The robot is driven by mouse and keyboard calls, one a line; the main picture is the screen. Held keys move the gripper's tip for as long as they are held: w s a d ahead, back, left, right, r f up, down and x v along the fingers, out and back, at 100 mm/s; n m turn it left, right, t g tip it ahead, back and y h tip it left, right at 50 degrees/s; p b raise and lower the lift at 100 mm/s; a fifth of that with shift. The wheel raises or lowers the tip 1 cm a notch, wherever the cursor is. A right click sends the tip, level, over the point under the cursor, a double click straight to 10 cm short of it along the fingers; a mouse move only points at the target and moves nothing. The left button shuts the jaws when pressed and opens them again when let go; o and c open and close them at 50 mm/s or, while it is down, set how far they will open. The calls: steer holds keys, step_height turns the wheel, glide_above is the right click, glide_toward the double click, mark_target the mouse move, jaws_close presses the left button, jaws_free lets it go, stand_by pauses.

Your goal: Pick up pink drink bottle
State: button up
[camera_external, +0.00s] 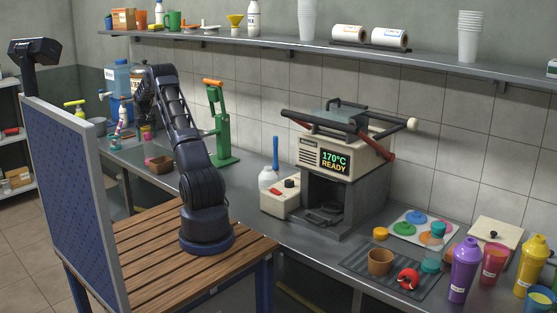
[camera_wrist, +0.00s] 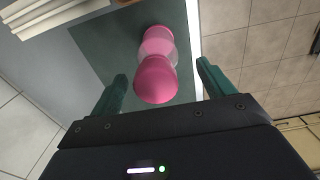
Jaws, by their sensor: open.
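The pink drink bottle (camera_wrist: 157,75) is in the upper middle of the wrist view, with a darker pink rounded end nearest the camera and a paler middle band. It stands on a dark green-grey mat (camera_wrist: 105,45). My gripper (camera_wrist: 161,72) is open, its two dark green fingers apart on either side of the bottle in the picture. The bottle looks a little beyond the fingers; contact is not visible. In the external view a small pink item (camera_external: 146,133) below my wrist may be this bottle. My fingers are hard to make out there.
In the external view, a white bottle (camera_external: 118,121), a blue-topped water jug (camera_external: 118,78) and a brown bowl (camera_external: 160,165) are near my gripper. A green hand press (camera_external: 220,130) stands right of my arm. In the wrist view, the counter's edge (camera_wrist: 195,40) runs close right of the bottle.

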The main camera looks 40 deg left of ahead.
mark_target(149, 142)
steer(key=f, duration=0.4)
steer(key=shift+w+d+f, duration=0.2)
steer(key=shift+w+f, duration=0.05)
steer(key=shift+f, duration=0.15)
steer(key=c, duration=1.3)
